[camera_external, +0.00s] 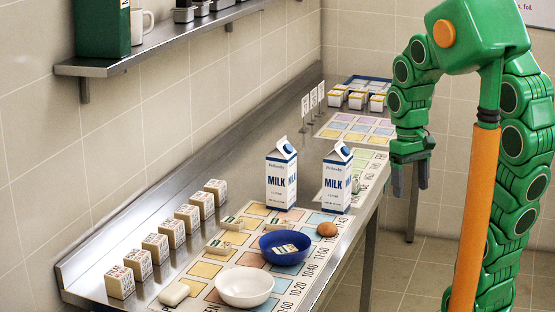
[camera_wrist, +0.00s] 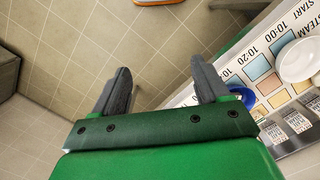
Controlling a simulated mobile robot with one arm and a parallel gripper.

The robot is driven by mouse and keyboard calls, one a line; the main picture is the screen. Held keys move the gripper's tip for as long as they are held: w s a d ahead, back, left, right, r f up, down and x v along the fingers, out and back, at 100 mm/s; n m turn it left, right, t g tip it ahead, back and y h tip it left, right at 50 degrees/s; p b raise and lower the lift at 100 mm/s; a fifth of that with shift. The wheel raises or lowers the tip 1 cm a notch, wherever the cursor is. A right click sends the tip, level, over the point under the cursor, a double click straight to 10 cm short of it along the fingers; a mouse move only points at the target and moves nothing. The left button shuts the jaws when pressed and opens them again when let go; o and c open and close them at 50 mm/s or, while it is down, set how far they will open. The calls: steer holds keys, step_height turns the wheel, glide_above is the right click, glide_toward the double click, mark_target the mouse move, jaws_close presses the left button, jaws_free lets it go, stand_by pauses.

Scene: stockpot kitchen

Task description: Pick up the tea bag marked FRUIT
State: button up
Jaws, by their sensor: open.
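My gripper (camera_external: 410,180) hangs open and empty beyond the right edge of the steel counter, pointing down. Its two spread fingers show in the wrist view (camera_wrist: 160,70) with only floor between them. A small flat packet (camera_external: 286,249) with a dark mark lies in the blue bowl (camera_external: 286,259). Similar small packets lie on the mat left of the bowl, one nearer (camera_external: 218,247) and others farther back (camera_external: 232,222). They may be tea bags. I cannot read FRUIT on any of them. The blue bowl is partly hidden behind a finger in the wrist view (camera_wrist: 242,94).
Two milk cartons (camera_external: 281,175) (camera_external: 337,180) stand upright mid-counter. A white bowl (camera_external: 244,287), a brown egg (camera_external: 327,230) and a pale bar (camera_external: 174,293) are on the printed mat. Several small boxes (camera_external: 156,247) line the wall side. A shelf (camera_external: 160,47) hangs above.

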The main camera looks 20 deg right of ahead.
steer(key=w+a+n, duration=0.1)
steer(key=w+a, duration=0.1)
steer(key=w, duration=0.6)
steer(key=w+a+n, duration=0.1)
steer(key=w+a, duration=0.2)
steer(key=w, duration=0.6)
steer(key=n+t, duration=0.1)
steer(key=n, duration=0.4)
glide_toward(232, 220)
steer(key=shift+s+d+f, duration=0.1)
steer(key=shift+s+d, duration=0.35)
steer(key=shift+s, duration=0.1)
steer(key=shift+w+a+f, duration=0.15)
steer(key=shift+a+f, duration=0.2)
steer(key=shift+f, duration=0.2)
steer(key=shift+w+f, duration=0.1)
steer(key=shift+f, duration=3.6)
